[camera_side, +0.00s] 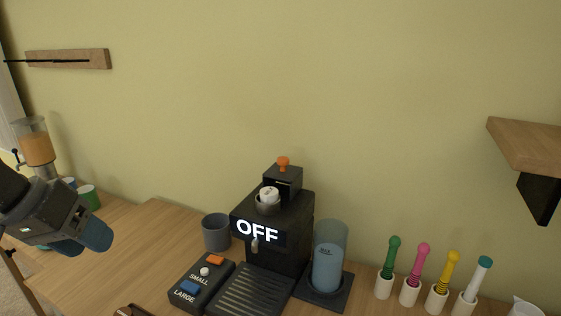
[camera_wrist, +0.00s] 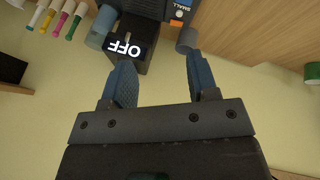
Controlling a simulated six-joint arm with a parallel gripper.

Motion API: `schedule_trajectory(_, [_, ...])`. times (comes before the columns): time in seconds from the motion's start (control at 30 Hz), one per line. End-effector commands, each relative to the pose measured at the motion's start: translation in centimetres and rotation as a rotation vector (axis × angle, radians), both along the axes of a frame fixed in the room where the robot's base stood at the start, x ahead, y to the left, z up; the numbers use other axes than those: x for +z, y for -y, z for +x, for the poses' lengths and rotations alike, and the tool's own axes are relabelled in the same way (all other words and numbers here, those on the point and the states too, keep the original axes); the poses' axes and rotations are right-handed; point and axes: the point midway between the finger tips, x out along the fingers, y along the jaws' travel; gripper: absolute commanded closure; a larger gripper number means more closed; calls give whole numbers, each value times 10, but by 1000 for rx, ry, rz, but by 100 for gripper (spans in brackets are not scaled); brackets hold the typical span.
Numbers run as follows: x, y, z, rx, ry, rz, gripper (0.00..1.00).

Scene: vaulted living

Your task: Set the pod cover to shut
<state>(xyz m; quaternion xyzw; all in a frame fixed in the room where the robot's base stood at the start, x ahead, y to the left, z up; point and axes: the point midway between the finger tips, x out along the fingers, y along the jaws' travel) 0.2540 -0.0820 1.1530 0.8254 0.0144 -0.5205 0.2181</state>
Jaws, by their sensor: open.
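The black coffee machine (camera_side: 275,228) stands on the wooden counter with "OFF" on its front display. Its pod cover (camera_side: 284,180), a black block with an orange knob (camera_side: 283,163) on top, sits behind the pod holder. The holder's mouth is uncovered, and a white pod (camera_side: 269,193) shows in it. My gripper (camera_side: 88,238) is at the left of the side view, well away from the machine and touching nothing. In the wrist view my gripper (camera_wrist: 160,80) is open and empty; the machine (camera_wrist: 137,38) appears upside down beyond the fingers, its cover not clearly visible.
A grey cup (camera_side: 216,233) and a SMALL/LARGE button box (camera_side: 201,284) stand left of the machine. A blue water tank (camera_side: 328,262) stands right of it. Several coloured-handled tools in white holders (camera_side: 410,290) stand farther right. A wooden shelf (camera_side: 525,143) juts out at right.

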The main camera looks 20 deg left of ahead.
Motion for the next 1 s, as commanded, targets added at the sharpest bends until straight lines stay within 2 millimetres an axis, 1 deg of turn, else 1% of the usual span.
schedule_trajectory(0.03, [8, 10, 23, 90, -35, -123, 46])
schedule_trajectory(0.07, [14, 16, 37, 151, -57, -204, 46])
schedule_trajectory(0.1, [22, 23, 56, 235, -87, -314, 46])
schedule_trajectory(0.17, [32, 32, 85, 363, -140, -475, 46])
schedule_trajectory(0.2, [37, 37, 105, 449, -179, -582, 46])
schedule_trajectory(0.23, [41, 40, 121, 513, -211, -659, 46])
schedule_trajectory(0.27, [44, 42, 137, 579, -245, -739, 46])
schedule_trajectory(0.3, [47, 45, 158, 667, -292, -842, 46])
schedule_trajectory(0.33, [49, 46, 174, 733, -329, -919, 46])
schedule_trajectory(0.37, [50, 47, 190, 797, -367, -993, 46])
schedule_trajectory(0.4, [50, 47, 210, 881, -418, -1087, 46])
schedule_trajectory(0.5, [47, 43, 254, 1066, -540, -1295, 46])
schedule_trajectory(0.6, [41, 38, 285, 1203, -638, -1448, 46])
schedule_trajectory(0.7, [36, 34, 304, 1288, -702, -1541, 46])
schedule_trajectory(0.87, [32, 36, 316, 1327, -737, -1589, 46])
schedule_trajectory(1.0, [25, 48, 327, 1328, -737, -1586, 46])
